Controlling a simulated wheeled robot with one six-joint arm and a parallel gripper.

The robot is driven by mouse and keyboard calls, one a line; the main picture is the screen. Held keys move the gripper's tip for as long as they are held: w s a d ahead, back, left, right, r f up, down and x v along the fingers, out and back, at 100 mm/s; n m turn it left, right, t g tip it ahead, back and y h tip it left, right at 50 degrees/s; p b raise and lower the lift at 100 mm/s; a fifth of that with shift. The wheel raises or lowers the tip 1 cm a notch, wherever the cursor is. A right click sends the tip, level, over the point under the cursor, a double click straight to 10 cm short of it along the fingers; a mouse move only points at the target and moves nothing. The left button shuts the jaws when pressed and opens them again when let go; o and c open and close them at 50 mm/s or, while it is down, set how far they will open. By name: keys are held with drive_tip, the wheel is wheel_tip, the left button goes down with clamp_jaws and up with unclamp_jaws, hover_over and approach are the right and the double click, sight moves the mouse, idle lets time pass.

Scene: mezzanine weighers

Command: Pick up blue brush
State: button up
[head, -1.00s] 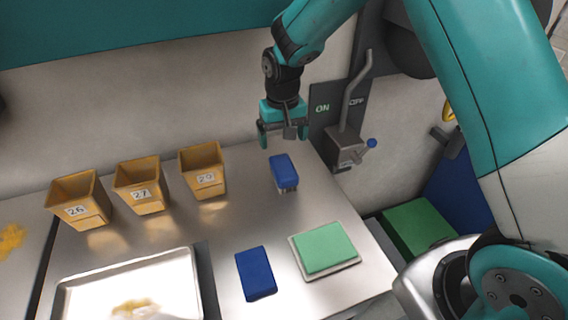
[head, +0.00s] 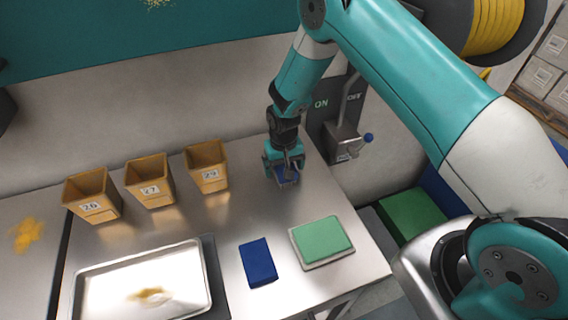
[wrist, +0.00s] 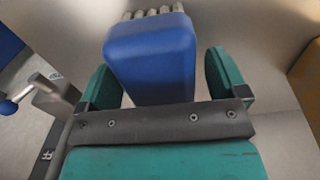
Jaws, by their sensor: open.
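The blue brush (head: 287,178) stands on the metal table near the wall, mostly hidden behind my gripper in the head view. In the wrist view the blue brush (wrist: 151,58) shows its blue block, with pale bristles at its far edge. My gripper (head: 284,176) is open and lowered over the brush. In the wrist view my gripper (wrist: 160,82) has one green finger on each side of the blue block, with a visible gap on the right and a narrower one on the left.
Three numbered tan bins (head: 150,183) stand along the wall to the left. A lever switch (head: 345,140) is on the wall to the right.

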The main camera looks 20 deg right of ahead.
drive_tip(key=shift+f, duration=0.1)
drive_tip(key=shift+c, duration=0.4)
drive_tip(key=c, duration=1)
drive_tip(key=shift+o, duration=0.2)
wheel_tip(320, 180, up, 10)
drive_tip(key=b, duration=0.3)
drive_tip(key=shift+b, duration=0.35)
drive_tip(key=o, duration=0.4)
drive_tip(key=shift+c, duration=1.4)
